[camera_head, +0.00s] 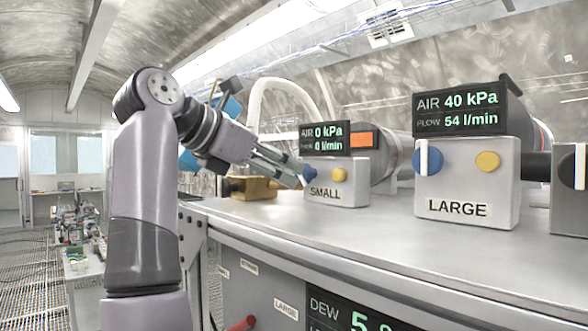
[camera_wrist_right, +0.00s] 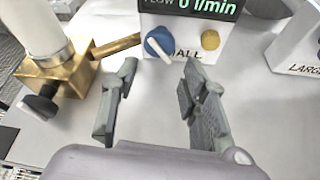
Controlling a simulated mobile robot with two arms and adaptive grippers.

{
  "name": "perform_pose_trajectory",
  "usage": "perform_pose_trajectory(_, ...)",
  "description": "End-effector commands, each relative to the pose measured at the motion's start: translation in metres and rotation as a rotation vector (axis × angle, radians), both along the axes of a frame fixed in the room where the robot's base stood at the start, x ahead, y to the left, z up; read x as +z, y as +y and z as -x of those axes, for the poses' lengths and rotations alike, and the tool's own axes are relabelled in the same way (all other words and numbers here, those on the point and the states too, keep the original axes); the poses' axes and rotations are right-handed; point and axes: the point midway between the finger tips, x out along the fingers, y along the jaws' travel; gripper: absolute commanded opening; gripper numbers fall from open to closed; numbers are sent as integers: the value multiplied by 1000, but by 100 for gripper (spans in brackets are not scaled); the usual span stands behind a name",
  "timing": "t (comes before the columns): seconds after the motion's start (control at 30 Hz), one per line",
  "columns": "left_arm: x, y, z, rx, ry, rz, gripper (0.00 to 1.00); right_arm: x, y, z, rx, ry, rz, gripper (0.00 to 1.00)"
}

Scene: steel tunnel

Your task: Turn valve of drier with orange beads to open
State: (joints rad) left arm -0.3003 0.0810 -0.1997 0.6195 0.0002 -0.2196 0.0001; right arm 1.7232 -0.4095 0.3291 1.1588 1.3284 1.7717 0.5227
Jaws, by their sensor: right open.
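The SMALL unit (camera_head: 340,182) is a light grey box with a display (camera_head: 325,139) reading AIR 0 kPa and 0 l/min. An orange patch (camera_head: 362,140) shows beside that display, on the cylinder behind; single beads cannot be made out. Its blue valve knob (camera_wrist_right: 158,43) has a white handle slanting down to the right in the wrist view. In the head view the knob (camera_head: 310,174) is partly hidden by my right gripper (camera_head: 296,172). In the wrist view my right gripper (camera_wrist_right: 160,76) is open and empty, its fingertips just short of the knob. My left gripper is out of view.
The LARGE unit (camera_head: 467,185) stands to the right, its display (camera_head: 460,110) reading 40 kPa and 54 l/min, its blue knob's white handle upright. A brass fitting (camera_wrist_right: 60,80) with a black knob (camera_wrist_right: 40,105) sits left of the gripper. The steel bench top (camera_head: 400,235) in front is clear.

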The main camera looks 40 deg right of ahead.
Motion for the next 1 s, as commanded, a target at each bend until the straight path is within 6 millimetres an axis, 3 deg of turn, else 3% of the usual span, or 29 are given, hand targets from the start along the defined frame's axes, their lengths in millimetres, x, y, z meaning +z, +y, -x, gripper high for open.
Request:
perform_pose_trajectory(0.2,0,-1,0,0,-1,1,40,-1,46,6,1,3,2,40)
perform_pose_trajectory(0.4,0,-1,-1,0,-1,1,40,-1,68,9,2,2,2,40)
perform_pose_trajectory(0.73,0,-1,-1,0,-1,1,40,-1,72,10,1,2,-1,40)
perform_pose_trajectory(0.83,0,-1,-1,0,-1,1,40,1,71,11,-2,0,12,46)
perform_pose_trajectory(0.93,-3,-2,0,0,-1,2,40,20,65,15,-21,-13,106,52)
perform_pose_trajectory(1.0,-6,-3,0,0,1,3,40,47,59,23,-53,-22,243,52)
